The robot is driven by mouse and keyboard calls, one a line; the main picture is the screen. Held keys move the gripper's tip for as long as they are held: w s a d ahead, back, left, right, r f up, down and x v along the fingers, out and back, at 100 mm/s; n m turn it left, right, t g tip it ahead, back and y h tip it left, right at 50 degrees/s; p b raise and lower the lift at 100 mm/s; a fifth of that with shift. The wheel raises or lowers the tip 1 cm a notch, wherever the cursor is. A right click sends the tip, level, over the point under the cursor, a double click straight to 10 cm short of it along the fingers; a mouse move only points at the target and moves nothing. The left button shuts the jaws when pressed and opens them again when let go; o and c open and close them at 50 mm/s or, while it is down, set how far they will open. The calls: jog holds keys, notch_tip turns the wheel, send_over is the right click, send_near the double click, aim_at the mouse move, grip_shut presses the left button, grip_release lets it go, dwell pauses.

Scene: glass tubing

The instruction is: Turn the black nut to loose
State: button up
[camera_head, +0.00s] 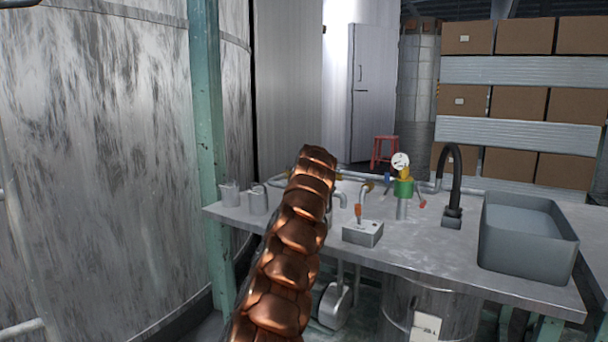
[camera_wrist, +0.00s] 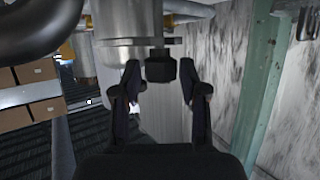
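The black nut (camera_wrist: 160,66) is a small dark block below a grey metal cylinder (camera_wrist: 125,20) in the wrist view. My gripper (camera_wrist: 160,78) is open, with one dark finger on each side of the nut. Gaps show between the nut and both fingertips, so the fingers do not appear to touch it. In the head view I cannot make out the nut or my gripper; my copper-coloured arm covers part of the bench there.
A metal bench (camera_head: 400,245) carries pipes, a pressure gauge (camera_head: 400,162), a small valve box (camera_head: 362,233), a black curved spout (camera_head: 455,180) and a grey basin (camera_head: 525,240). A green post (camera_head: 207,130) and a large tank (camera_head: 100,130) stand at the left.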

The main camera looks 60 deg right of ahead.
jog(key=shift+o, duration=1.1)
jog(key=shift+a, duration=0.1)
jog(key=v, duration=0.8)
dwell(0.4)
